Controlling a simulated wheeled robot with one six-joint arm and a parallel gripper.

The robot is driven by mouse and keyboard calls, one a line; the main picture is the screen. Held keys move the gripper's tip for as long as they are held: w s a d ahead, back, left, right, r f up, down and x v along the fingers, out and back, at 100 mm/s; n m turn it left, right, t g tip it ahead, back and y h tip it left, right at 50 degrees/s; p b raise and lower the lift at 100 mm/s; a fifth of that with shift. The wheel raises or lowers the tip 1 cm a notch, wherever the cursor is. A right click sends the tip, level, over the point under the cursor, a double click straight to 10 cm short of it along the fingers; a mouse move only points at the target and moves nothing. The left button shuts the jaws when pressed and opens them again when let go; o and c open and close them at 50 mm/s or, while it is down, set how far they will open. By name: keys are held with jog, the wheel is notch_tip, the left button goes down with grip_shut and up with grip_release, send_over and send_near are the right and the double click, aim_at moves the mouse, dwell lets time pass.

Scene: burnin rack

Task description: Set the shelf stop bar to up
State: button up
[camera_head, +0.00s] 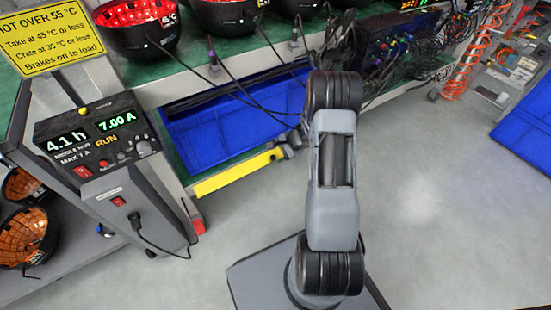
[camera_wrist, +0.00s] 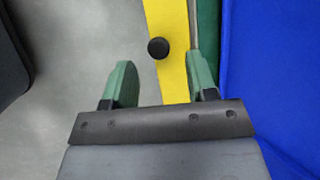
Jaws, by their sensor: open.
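The yellow bar (camera_head: 237,172), which looks like the shelf stop bar, runs along the front of the lower shelf in the head view, below the blue crate. Its right end is by my arm, where the view is partly blocked. In the wrist view the yellow bar (camera_wrist: 170,75) passes between my fingers, with a round black knob (camera_wrist: 158,48) on it just ahead of the fingertips. My gripper (camera_wrist: 161,78) is open, its green fingers on either side of the bar. The right finger is close to the bar's edge; I cannot tell whether it touches.
A blue crate (camera_head: 222,133) sits behind the bar; its blue side (camera_wrist: 270,75) fills the wrist view's right. A control panel (camera_head: 100,145) stands left, with cables. Black bowls with red insides (camera_head: 140,22) are on the upper shelf.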

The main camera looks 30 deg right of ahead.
aim_at(271, 156)
jog(key=shift+b+x, duration=0.35)
jog(key=shift+x, duration=1.05)
jog(key=shift+c, duration=0.2)
jog(key=shift+w+r, duration=0.1)
jog(key=c, duration=0.9)
